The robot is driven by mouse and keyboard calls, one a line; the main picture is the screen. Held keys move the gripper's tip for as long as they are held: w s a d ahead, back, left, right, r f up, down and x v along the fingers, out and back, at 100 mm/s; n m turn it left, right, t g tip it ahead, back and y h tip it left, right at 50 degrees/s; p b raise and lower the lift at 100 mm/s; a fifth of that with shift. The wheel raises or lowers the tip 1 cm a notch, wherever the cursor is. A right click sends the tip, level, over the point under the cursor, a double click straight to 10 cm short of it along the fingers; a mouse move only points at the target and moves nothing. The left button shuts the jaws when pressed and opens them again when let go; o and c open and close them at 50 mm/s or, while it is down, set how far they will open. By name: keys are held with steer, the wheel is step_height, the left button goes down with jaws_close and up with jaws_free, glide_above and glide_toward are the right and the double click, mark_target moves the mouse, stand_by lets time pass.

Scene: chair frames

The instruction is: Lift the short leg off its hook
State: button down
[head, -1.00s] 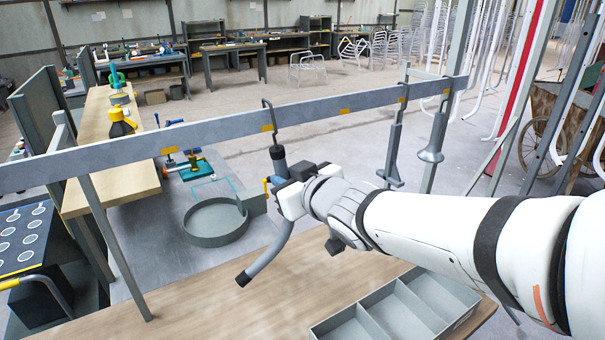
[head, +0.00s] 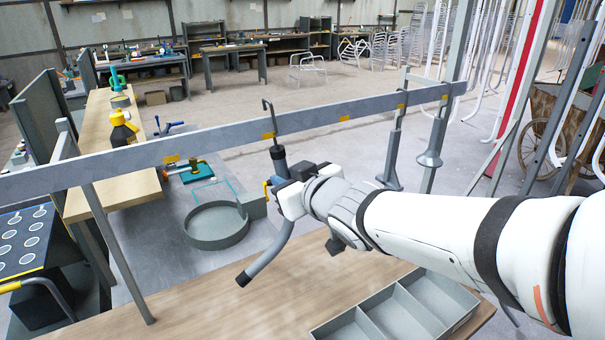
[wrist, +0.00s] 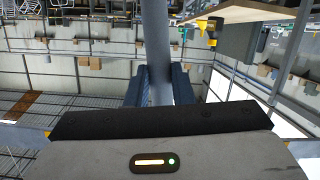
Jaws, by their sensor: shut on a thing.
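The short leg is a grey bent tube (head: 272,256) with dark ends, hanging in front of the grey rail (head: 220,146). My gripper (head: 275,187) is shut around it near its upper part. A dark hook (head: 270,115) rises from the leg's top and stands well above the rail's upper edge. Whether the hook still touches the rail I cannot tell. In the wrist view the tube (wrist: 155,45) runs upright between my two dark blue fingers (wrist: 159,88).
A divided grey tray (head: 400,310) lies on the wooden table (head: 200,305). A round grey basin (head: 217,226) stands behind. The table's middle is clear.

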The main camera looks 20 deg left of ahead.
steer(key=shift+s+d, duration=0.15)
steer(key=shift+d, duration=0.05)
steer(key=shift+f+p+v, duration=0.15)
steer(key=shift+p+v, duration=0.1)
steer(key=shift+v, duration=0.4)
steer(key=shift+f+p+v, duration=0.15)
steer(key=shift+p+v, duration=0.05)
steer(key=shift+v, duration=0.4)
steer(key=shift+s, duration=0.1)
steer(key=p+v, duration=0.2)
steer(key=v, duration=0.3)
steer(key=shift+d+f+p, duration=0.1)
steer(key=shift+p, duration=0.3)
